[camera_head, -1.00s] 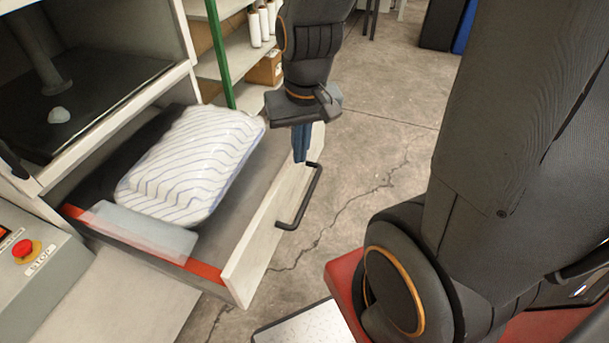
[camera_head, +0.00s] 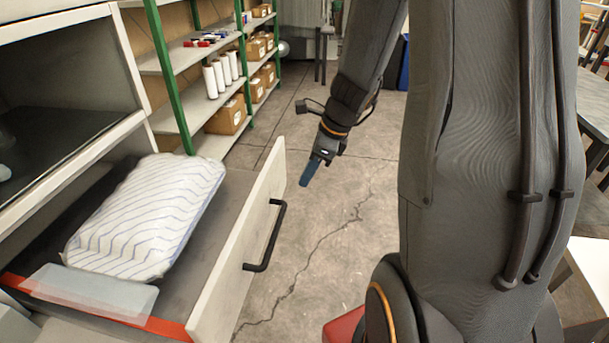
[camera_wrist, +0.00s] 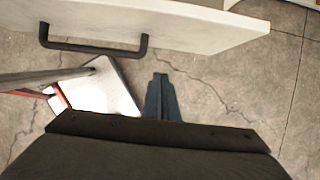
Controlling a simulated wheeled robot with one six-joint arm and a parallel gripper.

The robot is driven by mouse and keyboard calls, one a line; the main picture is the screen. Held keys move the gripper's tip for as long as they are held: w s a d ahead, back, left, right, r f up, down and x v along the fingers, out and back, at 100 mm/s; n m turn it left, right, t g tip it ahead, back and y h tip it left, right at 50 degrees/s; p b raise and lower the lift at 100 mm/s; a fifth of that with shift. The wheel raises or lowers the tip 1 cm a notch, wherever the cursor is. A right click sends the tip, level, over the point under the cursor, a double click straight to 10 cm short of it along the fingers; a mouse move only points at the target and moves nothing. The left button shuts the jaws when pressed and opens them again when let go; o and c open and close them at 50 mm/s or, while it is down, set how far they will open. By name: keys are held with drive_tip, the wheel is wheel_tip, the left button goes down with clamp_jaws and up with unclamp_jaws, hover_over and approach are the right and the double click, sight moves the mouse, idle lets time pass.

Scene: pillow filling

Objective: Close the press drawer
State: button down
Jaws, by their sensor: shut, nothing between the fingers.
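The press drawer (camera_head: 243,236) is pulled out, with its pale front panel and black bar handle (camera_head: 268,238) facing the open floor. A white pillow with wavy blue stripes (camera_head: 150,215) lies inside it. My gripper (camera_head: 304,181) has blue fingers, is shut and empty, and points down to the right of the drawer front, apart from it. In the wrist view the shut fingertips (camera_wrist: 161,78) point towards the drawer front (camera_wrist: 195,25), with the handle (camera_wrist: 95,48) up and to the left.
The press housing (camera_head: 75,70) stands over the drawer at left. A shelf rack with green posts (camera_head: 168,75) holds white rolls and boxes behind. Chairs and a table (camera_head: 590,100) stand far right.

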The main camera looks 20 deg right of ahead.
drive_tip(key=w+a+f, duration=0.4)
drive_tip(key=a+f, duration=0.1)
drive_tip(key=f, duration=0.1)
drive_tip(key=shift+a+f+p, duration=0.2)
drive_tip(key=shift+f+p, duration=0.05)
drive_tip(key=shift+p, duration=0.15)
